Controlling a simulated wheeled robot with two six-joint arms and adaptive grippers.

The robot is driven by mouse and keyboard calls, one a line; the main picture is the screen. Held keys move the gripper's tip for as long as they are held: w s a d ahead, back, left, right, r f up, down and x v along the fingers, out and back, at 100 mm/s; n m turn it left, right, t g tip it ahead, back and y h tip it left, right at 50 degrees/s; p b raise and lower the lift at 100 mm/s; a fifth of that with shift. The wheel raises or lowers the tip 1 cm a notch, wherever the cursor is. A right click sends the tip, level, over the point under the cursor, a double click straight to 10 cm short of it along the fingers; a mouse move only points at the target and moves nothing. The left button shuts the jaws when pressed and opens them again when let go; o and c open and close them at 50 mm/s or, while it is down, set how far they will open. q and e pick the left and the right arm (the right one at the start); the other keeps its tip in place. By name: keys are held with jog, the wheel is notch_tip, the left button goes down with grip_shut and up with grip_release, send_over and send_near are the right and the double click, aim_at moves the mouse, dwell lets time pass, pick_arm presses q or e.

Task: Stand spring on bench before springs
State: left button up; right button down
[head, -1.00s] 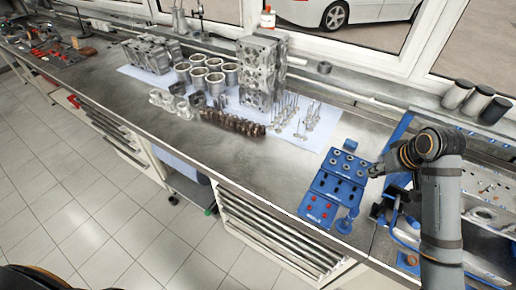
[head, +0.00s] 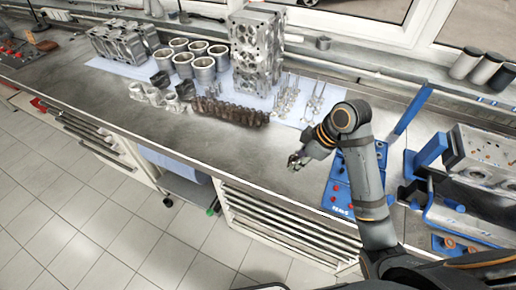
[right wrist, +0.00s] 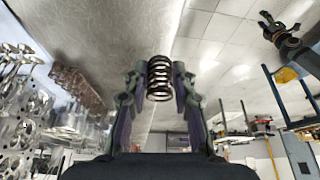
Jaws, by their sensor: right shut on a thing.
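My right gripper (head: 297,161) is low over the clear front part of the bench (head: 235,150), right of and in front of a brown ribbed row of parts (head: 230,111). In the right wrist view my right gripper (right wrist: 159,85) is shut on a dark coil spring (right wrist: 159,72), which sits between its fingertips. The spring is too small to make out in the head view. My left gripper (right wrist: 282,24) shows at the wrist view's upper right, empty, fingers apart.
Cylinder liners (head: 203,67) and a tall engine block (head: 256,55) stand behind on a pale sheet, with upright valves (head: 290,95) beside them. A blue tray (head: 338,190) lies right of the gripper, partly behind my arm. The bench front edge is near.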

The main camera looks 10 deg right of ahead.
jog(key=w+f+b, duration=0.2)
jog(key=w+b, duration=0.1)
jog(key=w+f+b, duration=0.2)
jog(key=w, duration=0.2)
jog(key=w+f+b, duration=0.3)
jog(key=shift+w+a+b, duration=0.25)
jog(key=shift+w+b, duration=0.05)
jog(key=shift+w+f+p, duration=0.4)
jog(key=shift+w+f, duration=0.05)
jog(key=shift+w, duration=0.2)
jog(key=shift+w+f+p, duration=0.4)
jog(key=shift+w+f, duration=0.05)
jog(key=shift+w, duration=0.15)
jog(key=shift+w+f, duration=0.15)
jog(key=shift+f, duration=0.1)
jog(key=f, duration=0.1)
jog(key=f+p, duration=0.1)
jog(key=f, duration=0.1)
jog(key=shift+w+f, duration=0.15)
jog(key=shift+w, duration=0.1)
jog(key=shift+f, duration=0.15)
jog(key=shift+f, duration=0.1)
jog(key=c, duration=1.1)
grip_release()
